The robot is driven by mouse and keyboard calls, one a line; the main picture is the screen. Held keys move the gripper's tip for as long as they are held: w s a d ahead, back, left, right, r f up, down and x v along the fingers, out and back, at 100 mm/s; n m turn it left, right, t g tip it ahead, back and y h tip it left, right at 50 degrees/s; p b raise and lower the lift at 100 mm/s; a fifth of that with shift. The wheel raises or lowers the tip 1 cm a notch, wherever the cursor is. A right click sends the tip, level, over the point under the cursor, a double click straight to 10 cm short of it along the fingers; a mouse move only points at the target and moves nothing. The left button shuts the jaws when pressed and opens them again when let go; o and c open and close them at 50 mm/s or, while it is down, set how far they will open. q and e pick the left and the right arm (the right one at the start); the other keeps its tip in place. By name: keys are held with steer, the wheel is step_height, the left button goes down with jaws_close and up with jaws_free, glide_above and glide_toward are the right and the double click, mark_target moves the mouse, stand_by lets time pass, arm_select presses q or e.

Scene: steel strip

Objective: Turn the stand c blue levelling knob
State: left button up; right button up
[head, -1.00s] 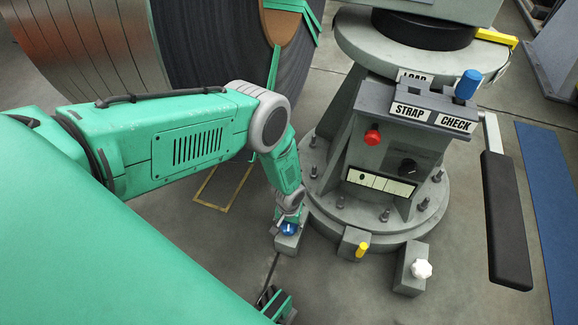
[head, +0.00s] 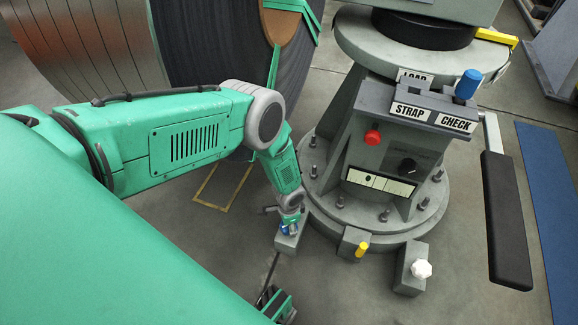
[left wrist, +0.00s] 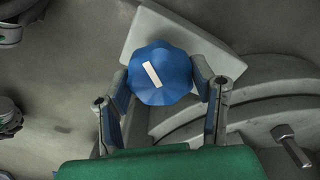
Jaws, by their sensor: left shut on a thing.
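The blue levelling knob (head: 288,230) sits on a grey foot block (head: 287,244) at the left of the stand's round base. In the left wrist view the knob (left wrist: 161,74) is scalloped, with a white bar mark tilted with its upper end to the left. My left gripper (head: 291,226) is over it from above, and the wrist partly hides the knob in the head view. In the left wrist view the gripper's two fingers (left wrist: 163,84) are closed against opposite sides of the knob.
Other foot blocks carry a yellow knob (head: 361,249) and a white knob (head: 421,269). A large steel coil (head: 205,50) stands behind my arm.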

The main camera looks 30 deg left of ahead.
arm_select(q)
steer(key=m, duration=0.4)
steer(key=shift+w+a+r, duration=0.1)
steer(key=shift+w, duration=0.2)
steer(key=shift+m, duration=1.7)
steer(key=o, duration=1.1)
steer(key=shift+s, duration=0.1)
step_height(320, 180, up, 12)
steer(key=shift+f, duration=0.15)
